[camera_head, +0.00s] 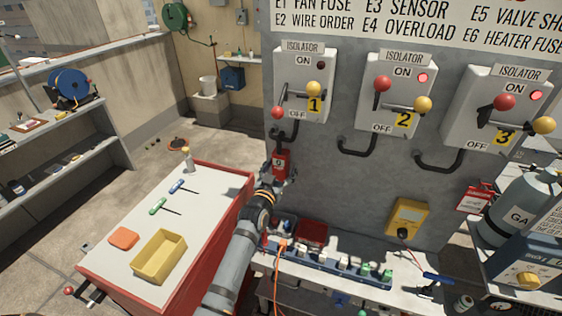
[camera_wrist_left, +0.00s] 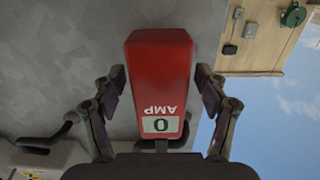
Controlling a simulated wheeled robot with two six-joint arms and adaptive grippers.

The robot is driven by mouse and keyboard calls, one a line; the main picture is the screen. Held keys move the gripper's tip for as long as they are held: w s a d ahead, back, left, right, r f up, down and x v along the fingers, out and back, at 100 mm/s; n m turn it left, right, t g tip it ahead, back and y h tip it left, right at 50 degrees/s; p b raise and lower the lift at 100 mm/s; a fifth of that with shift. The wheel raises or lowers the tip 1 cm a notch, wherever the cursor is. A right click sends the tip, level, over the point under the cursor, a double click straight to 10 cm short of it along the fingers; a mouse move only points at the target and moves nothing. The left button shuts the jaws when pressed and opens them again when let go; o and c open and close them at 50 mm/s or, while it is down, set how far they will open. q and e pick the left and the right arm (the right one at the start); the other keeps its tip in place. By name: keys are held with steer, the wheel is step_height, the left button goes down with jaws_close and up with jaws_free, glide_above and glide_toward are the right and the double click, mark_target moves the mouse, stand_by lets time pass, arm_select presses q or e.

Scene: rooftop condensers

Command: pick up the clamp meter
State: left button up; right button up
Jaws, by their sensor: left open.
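The clamp meter is a red block with a white "0" window and the word AMP, which appears upside down in the left wrist view (camera_wrist_left: 160,75). In the head view the red meter (camera_head: 281,160) shows upright below isolator 1, in front of the grey wall. My left gripper (camera_head: 280,177) is at it, reaching from below. In the wrist view the open fingers of my left gripper (camera_wrist_left: 160,88) stand on either side of the meter, with narrow gaps visible. What holds the meter up is hidden. My right gripper is not in view.
Isolators 1 (camera_head: 304,85), 2 (camera_head: 396,95) and 3 (camera_head: 508,110) have projecting levers above and right of the gripper. A narrow bench (camera_head: 335,256) with small parts lies below. A red-edged table (camera_head: 205,205) stands left.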

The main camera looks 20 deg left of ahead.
mark_target(279, 163)
arm_select(q)
steer(key=shift+w, duration=0.1)
steer(key=shift+s+r, duration=0.1)
steer(key=shift+s, duration=0.1)
steer(key=c, duration=1.4)
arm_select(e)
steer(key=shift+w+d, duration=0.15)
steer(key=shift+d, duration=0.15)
arm_select(q)
steer(key=shift+w+r, duration=0.1)
steer(key=shift+r, duration=0.3)
step_height(279, 163, up, 2)
steer(key=shift+r+b, duration=0.2)
steer(key=shift+b, duration=0.55)
steer(key=shift+s+a+r+b, duration=0.15)
steer(key=shift+s+b, duration=0.95)
steer(key=shift+s, duration=3.45)
steer(key=shift+s+a+b, duration=0.15)
steer(key=shift+s+b, duration=0.95)
steer(key=shift+s, duration=3.4)
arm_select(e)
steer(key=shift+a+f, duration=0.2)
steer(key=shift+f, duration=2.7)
